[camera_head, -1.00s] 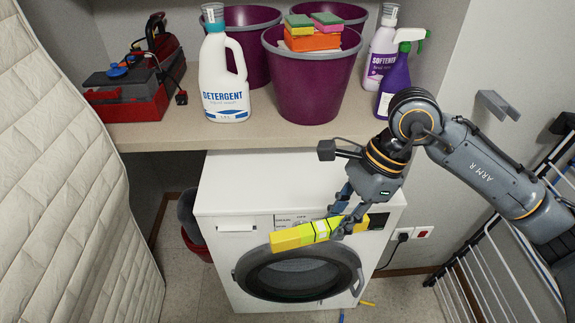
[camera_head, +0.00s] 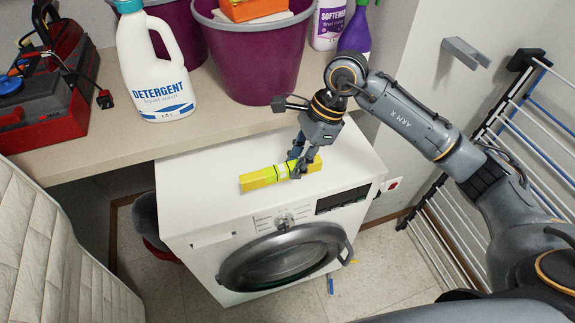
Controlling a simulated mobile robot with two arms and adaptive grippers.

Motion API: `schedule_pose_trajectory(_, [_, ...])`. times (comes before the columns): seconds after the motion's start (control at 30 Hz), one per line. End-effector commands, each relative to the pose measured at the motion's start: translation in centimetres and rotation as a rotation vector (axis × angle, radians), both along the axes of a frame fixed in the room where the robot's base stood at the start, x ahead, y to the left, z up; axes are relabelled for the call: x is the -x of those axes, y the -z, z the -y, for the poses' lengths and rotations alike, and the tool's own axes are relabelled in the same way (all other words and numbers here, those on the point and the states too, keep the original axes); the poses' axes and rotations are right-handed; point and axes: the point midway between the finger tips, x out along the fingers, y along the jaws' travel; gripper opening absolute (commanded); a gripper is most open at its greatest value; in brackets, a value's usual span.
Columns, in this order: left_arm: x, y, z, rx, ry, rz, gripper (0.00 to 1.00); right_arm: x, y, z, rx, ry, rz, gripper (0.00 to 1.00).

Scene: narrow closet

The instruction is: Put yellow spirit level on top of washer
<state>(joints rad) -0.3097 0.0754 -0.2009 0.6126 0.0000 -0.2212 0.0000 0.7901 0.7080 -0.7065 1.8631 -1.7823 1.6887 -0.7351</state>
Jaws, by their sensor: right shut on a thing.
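The yellow spirit level (camera_head: 260,179) is in my right gripper (camera_head: 297,170), which is shut around it right of its middle. The level lies roughly level over the white top of the washer (camera_head: 205,205), left of the gripper and behind the control panel. Whether it touches the top or hangs just above it, I cannot tell. The washer stands under the shelf, its round door (camera_head: 285,258) facing front. My left gripper is not in view.
The shelf (camera_head: 150,138) above and behind the washer holds a detergent bottle (camera_head: 152,65), purple buckets (camera_head: 250,60), softener (camera_head: 328,22) and a red toolbox (camera_head: 45,110). A drying rack (camera_head: 500,120) stands at the right. A quilted pale surface (camera_head: 50,250) fills the left front.

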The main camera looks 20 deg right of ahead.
Motion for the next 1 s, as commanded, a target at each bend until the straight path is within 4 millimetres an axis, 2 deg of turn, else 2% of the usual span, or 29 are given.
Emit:
schedule_pose_trajectory(0.03, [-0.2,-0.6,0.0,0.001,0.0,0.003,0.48,-0.7,1.1,-0.1,-0.001,0.001,-0.01,0.0])
schedule_pose_trajectory(0.2, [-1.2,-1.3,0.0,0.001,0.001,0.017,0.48,-3.0,3.9,-0.3,-0.001,0.0,-0.005,0.0])
schedule_pose_trajectory(0.47, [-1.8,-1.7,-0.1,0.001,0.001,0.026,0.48,-4.4,5.7,-0.3,0.0,-0.001,-0.004,0.0])
schedule_pose_trajectory(0.6, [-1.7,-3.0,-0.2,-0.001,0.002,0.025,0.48,-4.3,7.6,-0.3,-0.001,-0.001,-0.007,0.0])
schedule_pose_trajectory(0.7, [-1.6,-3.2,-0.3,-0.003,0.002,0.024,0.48,-4.3,8.5,-0.3,0.001,-0.001,-0.004,0.0])
schedule_pose_trajectory(1.0, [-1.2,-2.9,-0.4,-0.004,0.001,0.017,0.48,-4.4,8.8,-0.2,0.001,-0.002,-0.001,0.0])
